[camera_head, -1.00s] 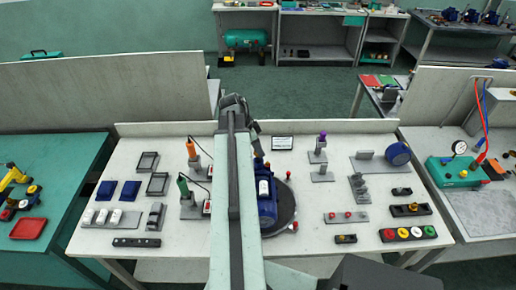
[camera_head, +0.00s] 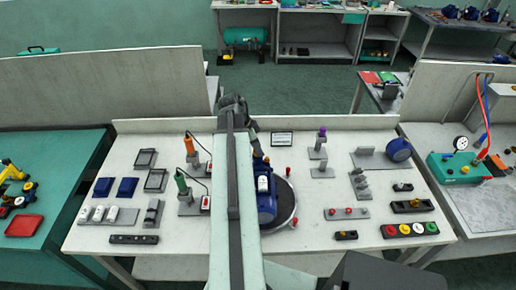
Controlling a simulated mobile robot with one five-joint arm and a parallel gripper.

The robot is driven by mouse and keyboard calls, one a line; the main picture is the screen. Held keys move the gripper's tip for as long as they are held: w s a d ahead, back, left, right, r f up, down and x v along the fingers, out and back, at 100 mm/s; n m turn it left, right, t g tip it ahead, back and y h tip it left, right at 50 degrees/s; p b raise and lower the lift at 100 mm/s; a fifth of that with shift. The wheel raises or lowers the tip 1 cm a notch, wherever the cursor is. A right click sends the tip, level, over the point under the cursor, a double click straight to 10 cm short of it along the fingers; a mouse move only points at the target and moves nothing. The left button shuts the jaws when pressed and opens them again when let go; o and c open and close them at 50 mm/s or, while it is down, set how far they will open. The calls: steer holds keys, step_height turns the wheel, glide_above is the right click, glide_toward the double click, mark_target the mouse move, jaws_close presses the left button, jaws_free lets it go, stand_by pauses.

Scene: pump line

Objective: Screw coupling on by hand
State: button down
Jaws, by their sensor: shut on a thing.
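A blue pump (camera_head: 267,206) with a white label sits on a dark round turntable (camera_head: 287,200) in the middle of the bench, partly covered by my arm. My gripper (camera_head: 250,128) is at the far end of my arm, beyond the pump in the picture. Only its dark upper part shows. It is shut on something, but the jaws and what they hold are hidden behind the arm. I cannot pick out the coupling for certain. I cannot tell whether it touches the pump.
Orange (camera_head: 189,144) and green (camera_head: 180,183) handled tools stand left of my arm. Blue and dark trays and white parts lie farther left. A low panel runs behind.

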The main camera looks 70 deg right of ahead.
steer(key=shift+f, duration=0.3)
stand_by(0.5)
steer(key=c, duration=0.9)
jaws_free()
steer(key=shift+r, duration=0.1)
steer(key=shift+p+v, duration=2.55)
steer(key=shift+v, duration=0.45)
steer(key=shift+w, duration=0.1)
steer(key=p+v, duration=0.7)
steer(key=shift+w+a+r, duration=0.1)
steer(key=shift+a+r, duration=0.05)
steer(key=shift+r, duration=0.25)
